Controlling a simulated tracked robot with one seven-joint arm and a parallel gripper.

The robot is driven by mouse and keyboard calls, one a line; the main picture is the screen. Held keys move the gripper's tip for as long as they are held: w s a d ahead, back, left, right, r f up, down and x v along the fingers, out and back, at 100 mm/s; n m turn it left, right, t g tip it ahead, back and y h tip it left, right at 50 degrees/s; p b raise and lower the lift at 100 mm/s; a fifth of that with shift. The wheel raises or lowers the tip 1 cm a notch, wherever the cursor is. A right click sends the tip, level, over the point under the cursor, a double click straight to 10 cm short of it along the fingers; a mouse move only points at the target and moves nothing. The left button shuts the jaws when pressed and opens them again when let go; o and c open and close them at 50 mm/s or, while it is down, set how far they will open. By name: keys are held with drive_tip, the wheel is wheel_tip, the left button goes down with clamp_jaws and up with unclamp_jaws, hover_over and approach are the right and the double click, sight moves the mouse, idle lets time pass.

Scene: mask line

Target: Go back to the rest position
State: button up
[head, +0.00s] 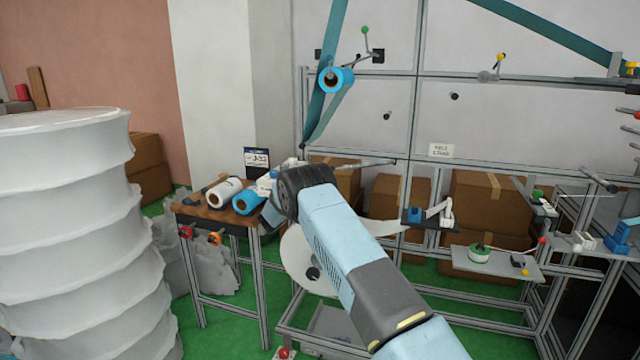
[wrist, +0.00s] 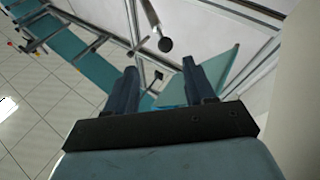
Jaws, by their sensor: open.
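My gripper (wrist: 165,82) shows in the wrist view with its two dark fingers apart and nothing between them. Behind the fingers are a teal band, a metal rod and a pale panel. In the head view my light-blue arm reaches up from the lower right toward the small wooden table, and it hides the gripper's fingers there. A white roll (head: 222,191) and a blue roll (head: 249,199) lie on the wooden table (head: 212,213), just left of the arm's end.
A tall stack of white rolls (head: 75,230) stands at the left. A metal frame (head: 418,130) with pale panels carries a blue roll (head: 336,79) and a teal band. A large white disc (head: 300,258) sits behind my arm. Cardboard boxes (head: 485,205) stand behind the frame.

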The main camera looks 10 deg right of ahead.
drive_tip(key=shift+s+a+f, duration=0.15)
drive_tip(key=shift+a, duration=0.1)
